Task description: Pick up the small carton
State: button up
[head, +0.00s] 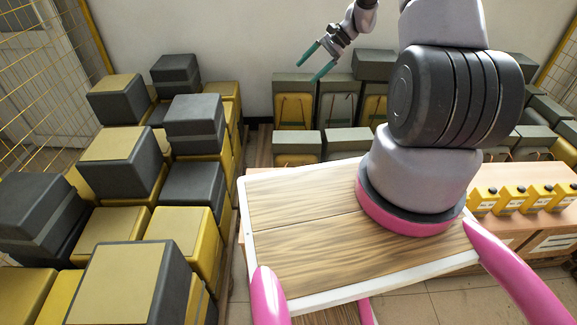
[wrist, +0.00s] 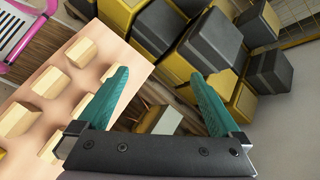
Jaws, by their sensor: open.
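Several small yellow cartons (head: 510,198) with pale labels stand in a row on a tan table (head: 486,178) at the right of the head view. In the wrist view, several small pale-topped blocks (wrist: 48,82), which look like these cartons, stand on a tan surface (wrist: 105,45) at the left. I cannot tell which one is the task's carton. My gripper (head: 307,71) has teal fingers, spread apart and empty, at the top centre of the head view. In the wrist view my gripper (wrist: 158,72) is open, with the blocks to the left of its fingers.
Stacks of large yellow and dark grey boxes (head: 125,160) fill the left side of the head view. More grey-topped boxes (head: 298,148) line the back wall. Yellow mesh fencing (head: 45,90) stands at the left. My arm hides part of the table and back boxes.

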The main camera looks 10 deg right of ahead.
jog(key=s+f+m+t+y, duration=0.1)
jog(key=s+f+m, duration=0.2)
jog(key=f, duration=1)
jog(key=s+f+m+t+y, duration=0.1)
jog(key=s+f+m+y, duration=0.15)
jog(key=f, duration=1.05)
jog(key=s+f+m+y, duration=0.1)
jog(key=s+f+m, duration=0.15)
jog(key=f, duration=1.05)
jog(key=shift+h, duration=0.25)
jog(key=x, duration=1)
jog(key=shift+s+a+r, duration=0.1)
jog(key=shift+s+a, duration=0.15)
jog(key=shift+a, duration=0.05)
jog(key=c, duration=1.5)
jog(key=shift+r, duration=0.15)
